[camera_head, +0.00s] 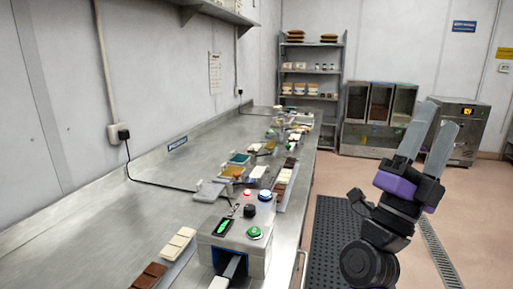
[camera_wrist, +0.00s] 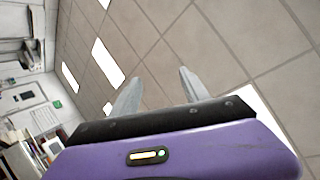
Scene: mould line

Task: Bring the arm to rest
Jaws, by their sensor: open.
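My gripper (camera_head: 426,132) is raised at the right of the head view, over the floor beside the bench. Its two grey fingers point upward and stand apart, with nothing between them. In the wrist view, my gripper (camera_wrist: 157,85) shows the same spread fingers against the ceiling tiles, with the purple housing below. No object touches the fingers.
A long steel bench (camera_head: 100,232) runs along the left wall. It carries a control box (camera_head: 240,238) with buttons, chocolate bars (camera_head: 178,243) and several small items. A shelf rack (camera_head: 312,75), glass-fronted bins (camera_head: 380,105) and a steel machine (camera_head: 462,125) stand at the back.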

